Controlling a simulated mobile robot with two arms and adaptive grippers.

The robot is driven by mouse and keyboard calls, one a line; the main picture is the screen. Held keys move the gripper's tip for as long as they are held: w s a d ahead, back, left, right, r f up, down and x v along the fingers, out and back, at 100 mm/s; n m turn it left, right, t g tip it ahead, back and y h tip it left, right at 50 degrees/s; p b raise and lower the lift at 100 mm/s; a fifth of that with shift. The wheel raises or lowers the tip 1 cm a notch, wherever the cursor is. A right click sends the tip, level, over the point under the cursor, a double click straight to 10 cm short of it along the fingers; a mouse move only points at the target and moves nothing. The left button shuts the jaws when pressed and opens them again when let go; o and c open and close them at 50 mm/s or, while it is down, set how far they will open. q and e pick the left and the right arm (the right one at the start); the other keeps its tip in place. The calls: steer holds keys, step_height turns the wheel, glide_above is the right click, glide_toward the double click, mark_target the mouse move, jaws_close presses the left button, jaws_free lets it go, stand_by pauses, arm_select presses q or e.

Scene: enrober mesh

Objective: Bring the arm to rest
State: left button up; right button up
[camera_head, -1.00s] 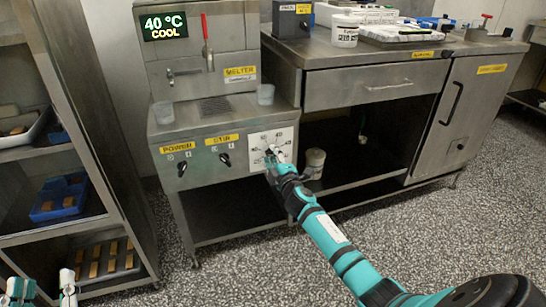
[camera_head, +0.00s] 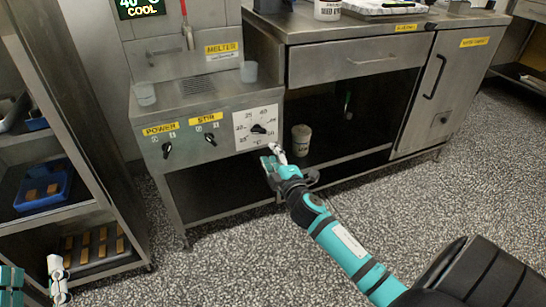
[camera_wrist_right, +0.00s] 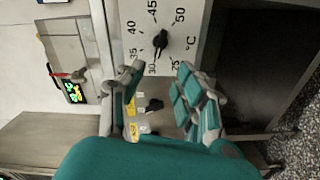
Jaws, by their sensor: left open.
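My right gripper (camera_head: 271,154) is at the end of the teal arm, below and in front of the melter's temperature dial (camera_head: 240,128). In the right wrist view the right gripper (camera_wrist_right: 158,88) has its fingers spread with nothing between them. The black dial knob (camera_wrist_right: 160,41) is beyond the fingertips, apart from them. My left gripper (camera_head: 35,277) shows at the bottom left corner with its fingers apart and looks empty. The melter display (camera_head: 143,7) reads COOL on its lower line; its upper line is cut off in the head view.
The melter (camera_head: 195,98) has POWER (camera_head: 166,150) and STIR (camera_head: 210,139) knobs and two clear cups on its ledge. A steel cabinet (camera_head: 365,62) stands at right, with a white tub (camera_head: 301,139) on its lower shelf. A rack (camera_head: 88,150) stands at left. Speckled floor is open in front.

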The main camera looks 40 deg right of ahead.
steer(key=shift+s, duration=0.25)
stand_by(0.3)
